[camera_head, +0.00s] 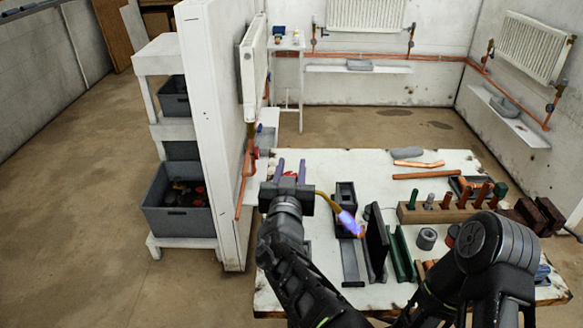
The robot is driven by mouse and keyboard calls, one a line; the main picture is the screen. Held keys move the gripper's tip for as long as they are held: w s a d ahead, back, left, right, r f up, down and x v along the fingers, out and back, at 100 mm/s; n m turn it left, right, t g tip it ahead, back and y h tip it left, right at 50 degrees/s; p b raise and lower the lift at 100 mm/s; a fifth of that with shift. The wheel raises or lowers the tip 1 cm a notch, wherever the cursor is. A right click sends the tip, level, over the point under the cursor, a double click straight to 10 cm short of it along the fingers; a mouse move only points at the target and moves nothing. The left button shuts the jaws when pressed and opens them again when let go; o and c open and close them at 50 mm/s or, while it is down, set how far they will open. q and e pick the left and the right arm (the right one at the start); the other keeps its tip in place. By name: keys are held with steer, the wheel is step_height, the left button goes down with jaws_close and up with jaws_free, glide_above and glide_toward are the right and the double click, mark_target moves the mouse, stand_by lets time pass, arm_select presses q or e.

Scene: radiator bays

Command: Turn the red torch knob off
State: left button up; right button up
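My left gripper (290,168) is over the left edge of the white workbench, its two purple-tinted fingers apart. A small red part (290,174), possibly the torch knob, shows between the fingers; I cannot tell whether they touch it. The torch's brass tube (327,198) runs right from beside the gripper and slopes down. A blue-violet flame (348,222) burns at its end. The torch body is mostly hidden by my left gripper and wrist. My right arm is bent at the lower right; its gripper does not show.
The workbench (330,165) carries a black stand (346,192), an upright dark plate (376,240), a wooden tool rack (440,213) and copper pipes (425,173). A white partition (215,120) and shelf with a grey bin (180,222) stand left. Floor is clear farther left.

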arm_select(q)
jaws_close()
